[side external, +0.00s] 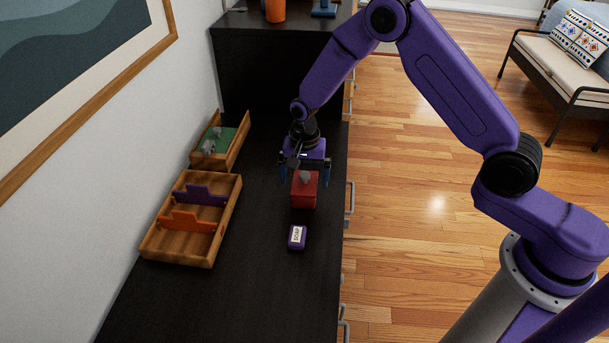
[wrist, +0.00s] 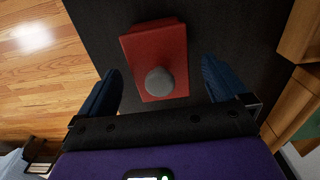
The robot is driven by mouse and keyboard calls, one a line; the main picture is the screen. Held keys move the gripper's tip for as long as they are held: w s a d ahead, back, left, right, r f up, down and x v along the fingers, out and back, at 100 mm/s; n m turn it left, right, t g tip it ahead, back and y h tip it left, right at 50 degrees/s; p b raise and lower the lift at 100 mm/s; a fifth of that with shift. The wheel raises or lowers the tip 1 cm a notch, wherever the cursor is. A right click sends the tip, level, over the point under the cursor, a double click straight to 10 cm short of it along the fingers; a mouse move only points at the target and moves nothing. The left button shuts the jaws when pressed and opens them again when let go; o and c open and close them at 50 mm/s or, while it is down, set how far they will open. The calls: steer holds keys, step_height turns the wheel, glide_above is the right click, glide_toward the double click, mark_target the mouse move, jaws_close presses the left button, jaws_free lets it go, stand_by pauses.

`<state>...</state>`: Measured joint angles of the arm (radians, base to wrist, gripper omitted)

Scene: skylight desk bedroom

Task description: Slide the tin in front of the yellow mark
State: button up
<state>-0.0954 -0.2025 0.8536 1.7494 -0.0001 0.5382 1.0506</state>
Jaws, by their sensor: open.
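A red block-shaped container (side external: 303,193) with a round grey knob on top stands on the dark desk top; it seems to be the tin. My gripper (side external: 305,178) is open above and behind it, with blue fingers at its left and right. In the wrist view the red container (wrist: 155,48) lies ahead and between the two open fingertips (wrist: 160,72), with a gap on each side. I cannot make out a yellow mark in either view.
A purple soap box (side external: 297,237) lies in front of the red container. A wooden tray (side external: 151,243) with purple and orange dividers and a smaller green-lined wooden box (side external: 236,152) stand along the wall. The desk's near end is clear; its right edge is close.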

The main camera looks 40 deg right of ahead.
steer(key=shift+c, duration=0.3)
steer(key=c, duration=1.1)
steer(key=shift+o, duration=0.2)
steer(key=shift+w+a, duration=0.65)
steer(key=shift+a, duration=1.25)
steer(key=shift+w+a, duration=0.65)
steer(key=shift+a, duration=1.3)
steer(key=shift+w+a, duration=0.65)
steer(key=shift+a, duration=1.25)
steer(key=shift+a, duration=0.35)
steer(key=shift+w+a, duration=0.25)
steer(key=shift+a, duration=0.35)
steer(key=shift+w+a, duration=0.2)
steer(key=shift+a, duration=0.4)
steer(key=o, duration=1.1)
steer(key=shift+r, duration=0.15)
